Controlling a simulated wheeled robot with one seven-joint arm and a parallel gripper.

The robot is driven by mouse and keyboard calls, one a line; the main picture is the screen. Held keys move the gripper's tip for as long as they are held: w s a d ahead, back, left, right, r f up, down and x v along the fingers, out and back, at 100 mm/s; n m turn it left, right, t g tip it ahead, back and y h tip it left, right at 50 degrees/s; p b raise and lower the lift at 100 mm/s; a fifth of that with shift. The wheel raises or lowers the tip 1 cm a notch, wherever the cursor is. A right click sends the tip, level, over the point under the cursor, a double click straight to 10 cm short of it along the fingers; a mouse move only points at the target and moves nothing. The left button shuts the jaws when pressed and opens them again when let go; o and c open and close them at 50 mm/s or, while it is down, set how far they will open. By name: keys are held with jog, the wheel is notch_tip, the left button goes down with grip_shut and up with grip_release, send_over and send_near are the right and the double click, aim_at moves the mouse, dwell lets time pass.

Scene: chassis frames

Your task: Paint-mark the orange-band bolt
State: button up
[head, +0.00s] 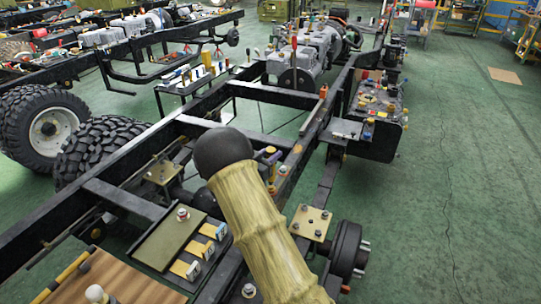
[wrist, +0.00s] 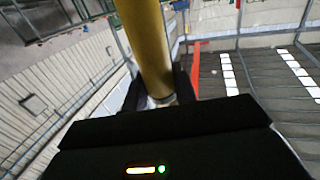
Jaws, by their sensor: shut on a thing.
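My gripper (wrist: 158,82) shows in the wrist view with its two dark fingers shut on a yellow cylinder, which looks like the paint marker (wrist: 147,40). The cylinder runs up out of the top of that view. The head view shows my sleeved arm across the middle, but I cannot make out the gripper there. Bolts stand on the near part of the chassis: one on the olive plate (head: 167,240), and others beside small yellow-and-white tags (head: 200,249). A bolted tan plate (head: 311,222) sits right of my arm. I cannot tell which bolt has an orange band.
Black chassis rails (head: 130,160) run diagonally through the head view. Large tyres (head: 45,128) stand at the left, and a wheel hub (head: 346,250) juts out at the lower right. A wooden board (head: 125,278) lies at the lower left. The green floor (head: 460,170) at right is mostly clear.

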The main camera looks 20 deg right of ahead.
jog(key=shift+r, duration=0.45)
